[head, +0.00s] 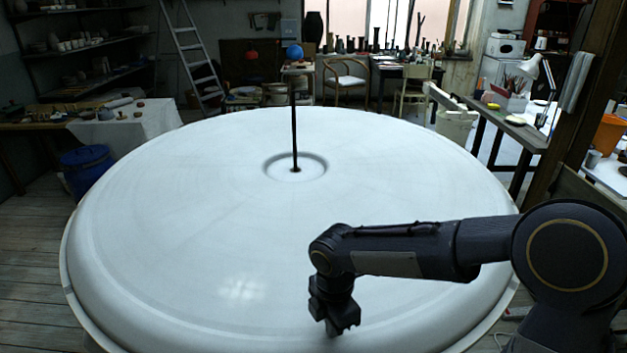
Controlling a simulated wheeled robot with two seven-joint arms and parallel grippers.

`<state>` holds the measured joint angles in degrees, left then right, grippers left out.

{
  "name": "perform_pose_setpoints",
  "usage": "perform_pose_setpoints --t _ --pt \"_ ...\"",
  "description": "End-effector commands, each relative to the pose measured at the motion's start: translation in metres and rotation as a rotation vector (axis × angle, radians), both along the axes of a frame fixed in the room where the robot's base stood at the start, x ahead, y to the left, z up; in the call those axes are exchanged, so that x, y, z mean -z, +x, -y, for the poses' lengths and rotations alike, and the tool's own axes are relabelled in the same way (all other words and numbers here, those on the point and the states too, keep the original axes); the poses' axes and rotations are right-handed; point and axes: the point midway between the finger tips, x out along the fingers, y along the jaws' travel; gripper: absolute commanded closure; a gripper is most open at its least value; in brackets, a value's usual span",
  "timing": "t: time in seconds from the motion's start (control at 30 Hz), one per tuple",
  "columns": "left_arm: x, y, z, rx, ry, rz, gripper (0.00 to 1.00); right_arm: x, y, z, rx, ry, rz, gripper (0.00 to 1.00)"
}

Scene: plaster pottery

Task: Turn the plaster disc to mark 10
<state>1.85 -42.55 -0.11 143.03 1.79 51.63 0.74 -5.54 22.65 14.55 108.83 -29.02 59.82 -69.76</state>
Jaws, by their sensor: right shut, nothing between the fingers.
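The large white plaster disc (200,235) fills the middle of the head view, with a raised rounded rim. A ring-shaped recess surrounds its centre, where a thin dark upright rod (294,125) stands, topped by a blue ball (294,52). I cannot make out any numbered marks on the disc. My right gripper (338,328) points down over the near part of the disc, right of the middle, close to the rim. It is shut and empty; I cannot tell whether its tips touch the plaster. My left gripper is not in view.
A table with a white cloth (130,125) and a blue bin (88,172) stand at the left. A workbench with a lamp and jars (505,118) is at the right. A ladder (190,55) and chairs are behind. The disc's top is otherwise clear.

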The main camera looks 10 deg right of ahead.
Motion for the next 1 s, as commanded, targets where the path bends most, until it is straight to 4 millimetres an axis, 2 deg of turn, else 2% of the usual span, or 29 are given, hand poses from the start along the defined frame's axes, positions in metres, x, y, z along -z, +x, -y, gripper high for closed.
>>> perform_pose_setpoints --t 0.03,0.3,1.0 --pt "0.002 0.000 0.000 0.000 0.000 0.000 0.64 0.005 -0.002 -0.008 -0.009 0.007 -0.009 1.00" --pt "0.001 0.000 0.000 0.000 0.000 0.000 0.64 0.004 0.000 -0.028 -0.010 0.009 -0.009 1.00" --pt "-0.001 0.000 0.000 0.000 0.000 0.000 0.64 0.001 0.007 -0.068 -0.003 0.002 -0.005 1.00"
